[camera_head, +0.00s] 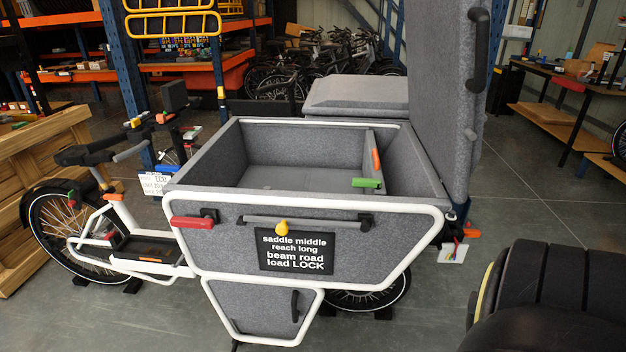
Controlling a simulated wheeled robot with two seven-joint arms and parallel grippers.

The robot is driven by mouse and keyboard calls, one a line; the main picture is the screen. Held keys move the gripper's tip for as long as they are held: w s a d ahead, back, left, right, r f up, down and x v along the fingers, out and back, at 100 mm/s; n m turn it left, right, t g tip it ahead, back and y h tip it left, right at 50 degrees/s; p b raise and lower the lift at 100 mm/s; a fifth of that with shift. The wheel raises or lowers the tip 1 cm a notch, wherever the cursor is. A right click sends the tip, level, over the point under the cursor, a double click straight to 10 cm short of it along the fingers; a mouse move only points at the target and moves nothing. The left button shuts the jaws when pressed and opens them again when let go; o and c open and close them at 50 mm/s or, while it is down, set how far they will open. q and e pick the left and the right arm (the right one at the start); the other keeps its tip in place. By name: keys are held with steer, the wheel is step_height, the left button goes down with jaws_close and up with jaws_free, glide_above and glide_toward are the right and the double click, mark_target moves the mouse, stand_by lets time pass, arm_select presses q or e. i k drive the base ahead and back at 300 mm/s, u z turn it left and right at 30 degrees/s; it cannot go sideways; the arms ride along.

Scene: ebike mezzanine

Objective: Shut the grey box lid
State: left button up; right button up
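The grey box (255,215) is the felt-covered cargo box of a bike, with a white tube frame, and it stands open at the top. Its grey lid (437,90) stands upright at the box's right side, well clear of the opening. A black handle (480,50) sits on the lid's right face, near the top. The lid's top edge is cut off by the picture. Neither of my grippers is in view.
An inner divider (371,160) with green and orange tabs stands in the box. A lower compartment (262,308) hangs beneath. A grey padded block (355,95) stands behind. Wooden crates (40,160) are left, a workbench (570,80) right. Floor between box and workbench is clear.

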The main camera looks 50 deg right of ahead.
mark_target(448, 42)
steer(key=z, duration=1.5)
